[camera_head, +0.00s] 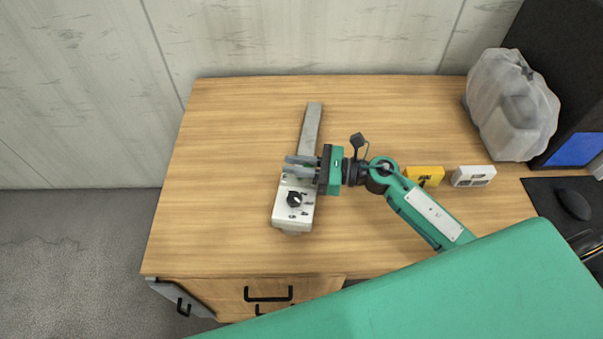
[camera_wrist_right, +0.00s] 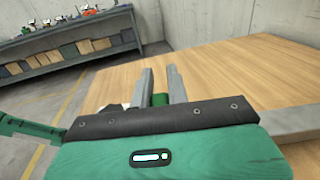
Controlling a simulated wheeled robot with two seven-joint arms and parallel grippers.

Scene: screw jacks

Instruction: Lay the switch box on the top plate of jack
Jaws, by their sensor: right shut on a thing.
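A white box with a black knob and small dark markings, which looks like the switch box (camera_head: 281,212), is on the wooden table in the head view. A grey part shows under its near end. My right gripper (camera_head: 291,168) is at its far end, with the fingers pointing left. In the wrist view the right gripper (camera_wrist_right: 160,75) is shut on a small green part (camera_wrist_right: 160,99); I cannot tell what it belongs to. A long flat grey bar (camera_head: 311,127) runs away from the gripper towards the back. I cannot clearly make out the jack or its top plate. My left gripper is not in view.
A yellow box (camera_head: 424,174) and a white box (camera_head: 473,177) sit to the right, near my right arm. A black mouse (camera_head: 574,204) is on a dark mat. The left of the wooden table (camera_head: 220,170) is clear.

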